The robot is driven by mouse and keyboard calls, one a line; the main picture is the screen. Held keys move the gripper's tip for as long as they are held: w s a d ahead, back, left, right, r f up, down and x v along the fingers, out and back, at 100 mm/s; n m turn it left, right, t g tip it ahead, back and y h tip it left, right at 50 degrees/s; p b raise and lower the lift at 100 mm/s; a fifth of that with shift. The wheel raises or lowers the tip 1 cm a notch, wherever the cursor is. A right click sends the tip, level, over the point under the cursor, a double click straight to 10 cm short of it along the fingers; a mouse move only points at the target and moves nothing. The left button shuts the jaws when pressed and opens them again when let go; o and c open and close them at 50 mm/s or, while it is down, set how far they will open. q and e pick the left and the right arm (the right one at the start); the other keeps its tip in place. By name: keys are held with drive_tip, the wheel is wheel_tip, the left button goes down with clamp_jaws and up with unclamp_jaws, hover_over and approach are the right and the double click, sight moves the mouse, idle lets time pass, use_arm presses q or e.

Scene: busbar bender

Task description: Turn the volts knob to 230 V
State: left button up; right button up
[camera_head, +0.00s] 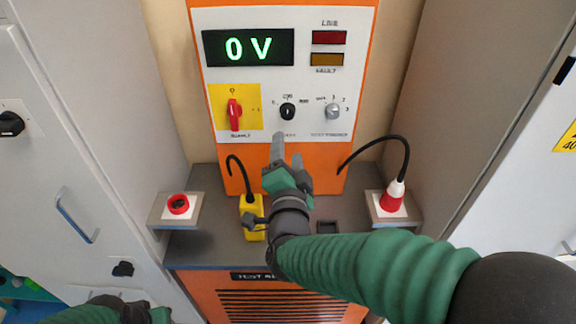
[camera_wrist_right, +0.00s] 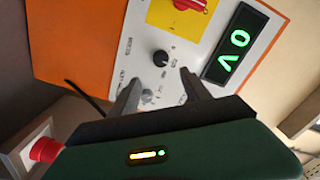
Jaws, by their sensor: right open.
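The black volts knob (camera_head: 287,111) sits in the middle of the white panel, with a small dial scale around it. In the right wrist view the black knob (camera_wrist_right: 160,58) lies beyond the fingertips. The display (camera_head: 248,47) above reads 0 V in green. My right gripper (camera_head: 288,150) is below the knob and apart from it. In the right wrist view its two fingers (camera_wrist_right: 160,84) stand apart with nothing held. My left gripper (camera_head: 130,308) shows only partly at the bottom left, and its fingers are not clear.
A red switch (camera_head: 234,113) on a yellow plate is left of the knob; a grey selector knob (camera_head: 332,112) is right. Grey cabinets flank both sides.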

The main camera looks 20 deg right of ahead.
drive_tip(key=v, duration=0.4)
drive_tip(key=shift+f, duration=0.1)
wheel_tip(320, 180, down, 14)
drive_tip(key=s+n+g+y+p, duration=0.3)
drive_tip(key=n+g+y, duration=0.3)
drive_tip(key=n+g, duration=0.3)
drive_tip(key=s+d+f+n+g, duration=0.2)
drive_tip(key=s+f+g, duration=0.1)
drive_tip(key=s, duration=0.3)
drive_tip(key=s+d+f+n+g+h, duration=0.1)
drive_tip(key=s+d+f+n+g, duration=0.1)
drive_tip(key=s, duration=0.4)
wheel_tip(320, 180, down, 3)
drive_tip(key=shift+s+d+r+n+g+p, duration=0.2)
drive_tip(key=shift+d+n+g+p, duration=0.2)
drive_tip(key=shift+d+n, duration=0.3)
